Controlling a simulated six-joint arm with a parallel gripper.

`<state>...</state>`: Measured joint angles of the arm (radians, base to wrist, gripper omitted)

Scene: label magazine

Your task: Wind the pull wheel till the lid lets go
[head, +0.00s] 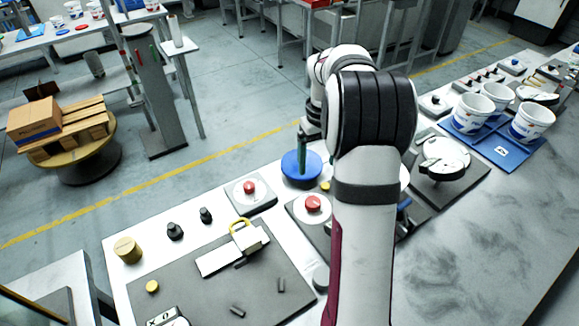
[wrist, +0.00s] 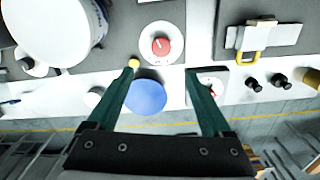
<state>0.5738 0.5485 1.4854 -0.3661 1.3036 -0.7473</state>
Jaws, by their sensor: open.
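My gripper (wrist: 163,72) has its two green fingers spread, with nothing between them. In the head view my gripper (head: 302,148) is above a blue disc (head: 301,168), mostly behind my arm. The wrist view shows the blue disc (wrist: 147,96) between and below the fingers. A red knob on a round white plate (wrist: 161,44) lies just beyond the fingertips; its red top (head: 312,203) shows in the head view. A small yellow knob (wrist: 134,63) is by the left fingertip. A large white drum (wrist: 45,22) is at upper left. I cannot tell which part is the pull wheel or the lid.
A second red knob on a square box (head: 249,188) stands nearby. A white block with a yellow loop (head: 243,226), black knobs (head: 175,231) and a brass cylinder (head: 128,250) are at left. White tubs (head: 531,122) stand on a blue tray (head: 484,148) at right. The front right bench is clear.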

